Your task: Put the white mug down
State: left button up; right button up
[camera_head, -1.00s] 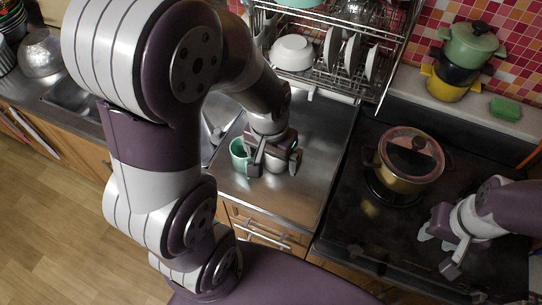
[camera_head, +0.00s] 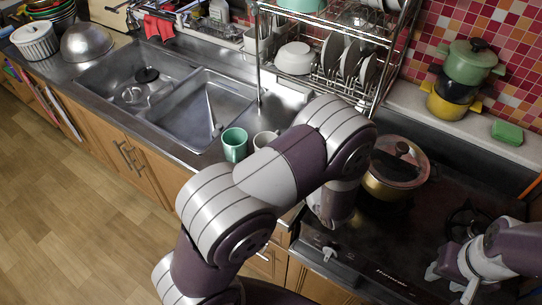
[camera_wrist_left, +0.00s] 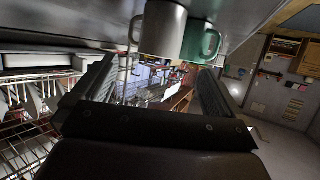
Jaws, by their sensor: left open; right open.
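The white mug (camera_head: 263,139) stands on the steel counter beside the green mug (camera_head: 235,144); my left arm covers part of it. In the left wrist view the white mug (camera_wrist_left: 162,29) and the green mug (camera_wrist_left: 201,43) appear side by side at the top, beyond the fingers. My right gripper (camera_head: 453,278) is open and empty over the stove's right side.
A lidded pot (camera_head: 395,170) sits on the stove (camera_head: 375,235) close to my left wrist. The double sink (camera_head: 205,105) lies left of the mugs. A dish rack (camera_head: 335,85) with a white bowl (camera_head: 295,58) and plates stands behind. Stacked pots (camera_head: 470,62) are at the back right.

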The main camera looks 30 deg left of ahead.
pick_arm(q)
send_near(262, 139)
jog(key=shift+s+d+f+p, duration=0.15)
jog(key=shift+d+f+p, duration=0.15)
jog(key=shift+f, duration=0.35)
jog(key=shift+w+a+f, duration=0.1)
jog(key=shift+w+a, duration=0.1)
jog(key=p+x, duration=0.1)
jog(key=x, duration=0.4)
jog(key=shift+s+a+f, duration=0.1)
jog(key=shift+a+f, duration=0.15)
jog(key=shift+c, duration=0.7)
jog(key=c, duration=1.2)
